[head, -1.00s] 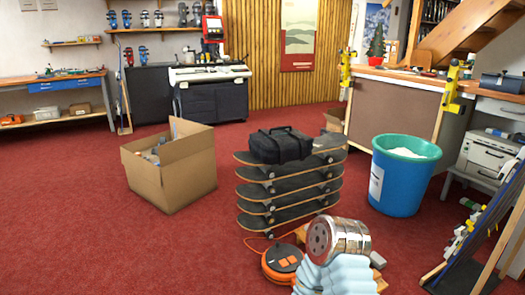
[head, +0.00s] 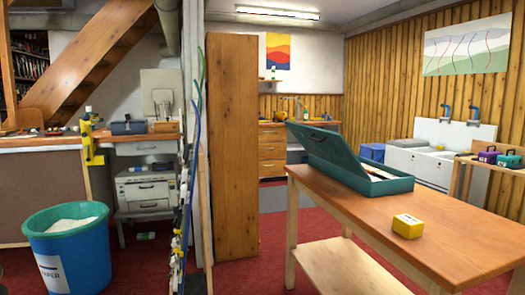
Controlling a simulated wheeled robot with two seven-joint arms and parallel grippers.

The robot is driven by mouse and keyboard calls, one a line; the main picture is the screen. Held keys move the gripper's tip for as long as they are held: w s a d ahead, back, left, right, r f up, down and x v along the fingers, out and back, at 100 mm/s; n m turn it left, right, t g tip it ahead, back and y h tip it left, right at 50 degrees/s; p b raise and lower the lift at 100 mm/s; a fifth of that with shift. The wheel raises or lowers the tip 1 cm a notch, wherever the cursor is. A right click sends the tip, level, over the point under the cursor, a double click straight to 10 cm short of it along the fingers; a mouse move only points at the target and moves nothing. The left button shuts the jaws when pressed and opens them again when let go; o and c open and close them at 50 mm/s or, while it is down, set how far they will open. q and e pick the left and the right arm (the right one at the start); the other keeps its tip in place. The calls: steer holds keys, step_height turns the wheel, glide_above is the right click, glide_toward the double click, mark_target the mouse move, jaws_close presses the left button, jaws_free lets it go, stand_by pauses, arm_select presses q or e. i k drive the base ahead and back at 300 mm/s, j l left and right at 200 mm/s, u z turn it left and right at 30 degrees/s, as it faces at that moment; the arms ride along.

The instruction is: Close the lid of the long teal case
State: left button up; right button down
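The long teal case (head: 377,187) rests on the wooden bench (head: 440,222) to the right of the middle of the head view. Its lid (head: 322,146) stands open, tilted up on the left side of the case. Something pale lies inside, mostly hidden by the near wall. Neither of my grippers shows in this view.
A small yellow box (head: 407,226) sits on the bench in front of the case. A tall wooden cabinet (head: 232,150) stands left of the bench. A blue bin (head: 70,255) stands at the lower left. Red floor shows between cabinet and bench.

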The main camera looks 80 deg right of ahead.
mark_target(330, 147)
steer(key=z, duration=3.3)
